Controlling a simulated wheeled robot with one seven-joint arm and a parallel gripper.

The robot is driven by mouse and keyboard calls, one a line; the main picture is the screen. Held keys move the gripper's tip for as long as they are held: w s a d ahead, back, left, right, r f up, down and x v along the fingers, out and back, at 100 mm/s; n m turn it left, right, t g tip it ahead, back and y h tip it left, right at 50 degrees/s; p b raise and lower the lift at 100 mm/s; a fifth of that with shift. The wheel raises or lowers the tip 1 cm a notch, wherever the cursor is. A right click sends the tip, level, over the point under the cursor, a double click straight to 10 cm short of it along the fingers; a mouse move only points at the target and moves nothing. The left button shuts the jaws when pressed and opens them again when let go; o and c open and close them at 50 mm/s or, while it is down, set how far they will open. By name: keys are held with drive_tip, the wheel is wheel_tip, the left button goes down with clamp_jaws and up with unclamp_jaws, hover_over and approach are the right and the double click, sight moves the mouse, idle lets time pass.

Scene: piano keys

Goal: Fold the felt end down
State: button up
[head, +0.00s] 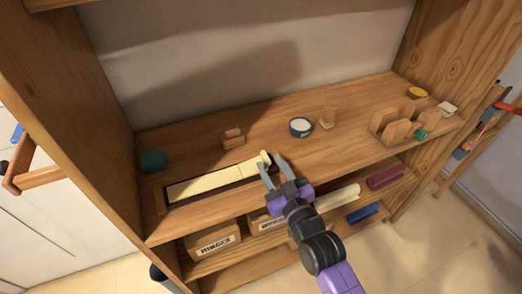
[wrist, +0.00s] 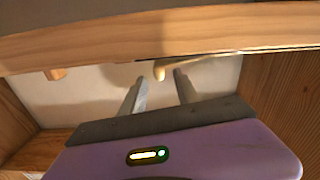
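A long cream key-like strip (head: 212,182) lies on a dark base on the wooden shelf, left of my gripper. A pale piece at its right end (head: 265,158) stands up a little; I take it for the felt end. My gripper (head: 272,161) is open beside that end, its two fingers spread and pointing toward the shelf's back. In the wrist view the fingers (wrist: 159,76) are apart, with a small pale end piece (wrist: 159,69) showing between and beyond their tips. I cannot tell whether either finger touches it.
On the shelf (head: 210,157) are a green block (head: 152,161), a small wooden block (head: 233,138), a round white-topped tin (head: 300,127) and a wooden rack (head: 398,128). Side panels close both ends.

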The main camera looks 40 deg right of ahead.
sight(262, 150)
drive_tip(key=p+x, duration=0.1)
drive_tip(key=x, duration=0.6)
drive_tip(key=shift+w, duration=0.1)
drive_tip(key=shift+c, duration=0.5)
clamp_jaws()
idle(0.8)
